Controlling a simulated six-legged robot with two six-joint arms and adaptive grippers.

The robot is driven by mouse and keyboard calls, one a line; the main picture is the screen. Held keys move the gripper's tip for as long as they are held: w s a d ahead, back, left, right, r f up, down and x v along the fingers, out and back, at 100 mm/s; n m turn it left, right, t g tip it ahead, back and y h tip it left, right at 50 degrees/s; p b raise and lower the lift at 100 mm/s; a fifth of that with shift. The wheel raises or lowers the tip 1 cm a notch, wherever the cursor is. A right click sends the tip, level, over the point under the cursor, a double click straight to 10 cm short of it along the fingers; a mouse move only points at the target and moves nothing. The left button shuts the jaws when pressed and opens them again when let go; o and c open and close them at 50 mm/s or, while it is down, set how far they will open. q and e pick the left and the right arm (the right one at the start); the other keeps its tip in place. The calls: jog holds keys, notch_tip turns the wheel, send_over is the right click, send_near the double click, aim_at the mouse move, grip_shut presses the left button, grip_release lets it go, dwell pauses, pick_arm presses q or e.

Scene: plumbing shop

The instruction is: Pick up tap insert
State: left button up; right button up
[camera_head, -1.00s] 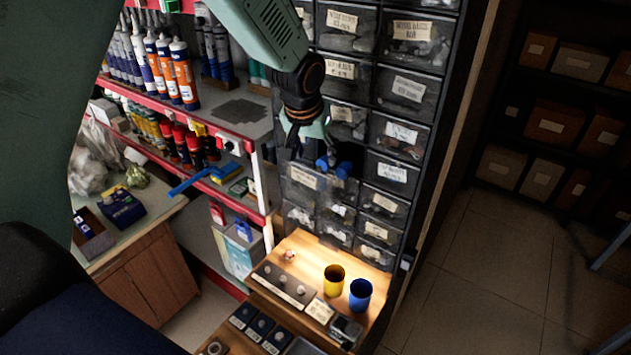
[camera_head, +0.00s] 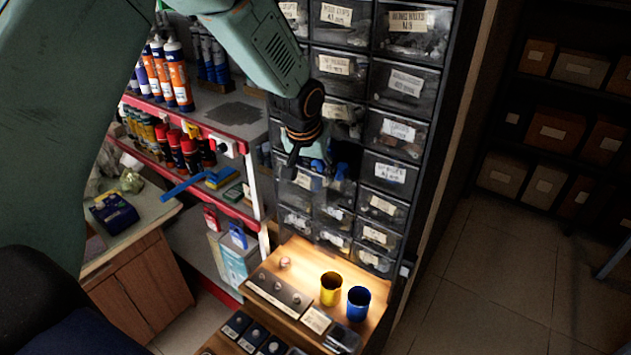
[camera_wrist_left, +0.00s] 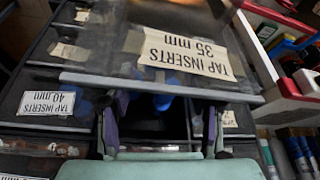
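My left gripper (camera_head: 318,172) is at the small clear drawers in the head view. Its fingers are spread apart in the left wrist view (camera_wrist_left: 160,128), with a dark gap between them. A clear drawer front labelled "TAP INSERTS 35 mm" (camera_wrist_left: 205,68) lies just beyond the fingers. Blue shapes (camera_wrist_left: 168,102) show around and between the fingertips; I cannot tell whether they are tap inserts or finger parts. A drawer labelled "TAP INSERTS 40 mm" (camera_wrist_left: 48,103) is on the left. My right gripper is not in view.
Below the drawers a lit wooden shelf (camera_head: 318,262) holds a yellow cup (camera_head: 331,289), a blue cup (camera_head: 358,303) and a dark strip (camera_head: 262,294) with small round parts. A red-edged shelf (camera_head: 234,212) with tubes and cans stands on the left. Open floor (camera_head: 480,290) is on the right.

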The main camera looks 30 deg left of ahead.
pick_arm(q)
jog(key=shift+s+r, duration=0.15)
jog(key=shift+s, duration=0.1)
jog(key=c, duration=0.5)
jog(key=shift+w, duration=0.15)
jog(key=c, duration=0.4)
jog(key=shift+c, duration=0.7)
